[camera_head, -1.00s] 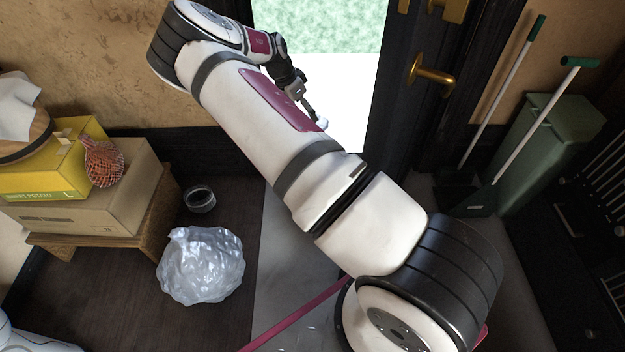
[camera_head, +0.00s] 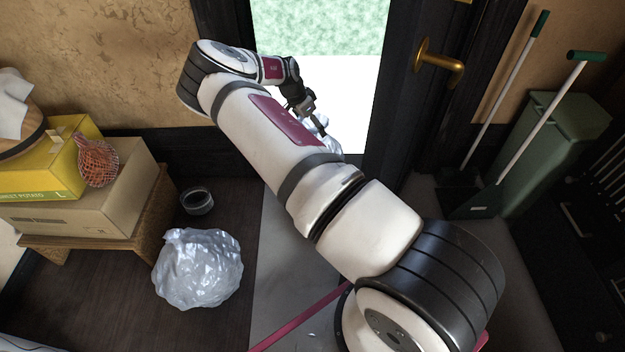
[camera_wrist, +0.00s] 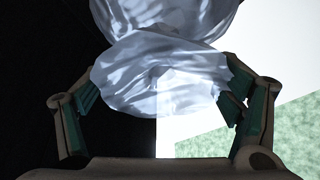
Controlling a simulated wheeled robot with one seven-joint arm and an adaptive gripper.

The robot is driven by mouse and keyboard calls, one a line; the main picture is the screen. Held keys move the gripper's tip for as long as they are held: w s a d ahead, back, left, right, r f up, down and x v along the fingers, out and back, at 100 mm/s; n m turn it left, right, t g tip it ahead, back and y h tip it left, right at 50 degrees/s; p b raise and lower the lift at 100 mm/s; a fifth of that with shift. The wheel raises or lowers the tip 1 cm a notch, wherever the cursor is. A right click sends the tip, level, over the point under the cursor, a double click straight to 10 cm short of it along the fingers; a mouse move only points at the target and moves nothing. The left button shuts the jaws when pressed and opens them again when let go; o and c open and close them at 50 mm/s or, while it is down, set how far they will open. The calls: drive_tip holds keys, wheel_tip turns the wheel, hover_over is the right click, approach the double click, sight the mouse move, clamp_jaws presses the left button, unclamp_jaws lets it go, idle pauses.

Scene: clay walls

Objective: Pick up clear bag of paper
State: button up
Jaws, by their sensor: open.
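A clear, crumpled plastic bag with pale contents (camera_head: 198,268) sits on the dark floor at the left in the head view. My gripper (camera_head: 318,124) is away from it, up at the bright doorway. A second pale, crumpled bag-like thing (camera_head: 329,138) shows at my gripper there, partly hidden behind my arm. In the wrist view, a pale, shiny bag (camera_wrist: 160,75), pinched in at its middle, is between the spread fingers of my gripper (camera_wrist: 160,98). My gripper is open. I cannot tell whether the fingers touch this bag.
A black bowl-like container (camera_head: 196,201) stands behind the floor bag. A wooden stand (camera_head: 150,225) at the left holds a cardboard box (camera_head: 120,205), a yellow box (camera_head: 40,170) and a red net bag (camera_head: 97,162). The dark door (camera_head: 408,110) stands right of the opening; a green bin (camera_head: 550,150) is farther right.

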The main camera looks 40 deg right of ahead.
drive_tip(key=shift+c, duration=0.6)
clamp_jaws()
drive_tip(key=shift+r, duration=0.1)
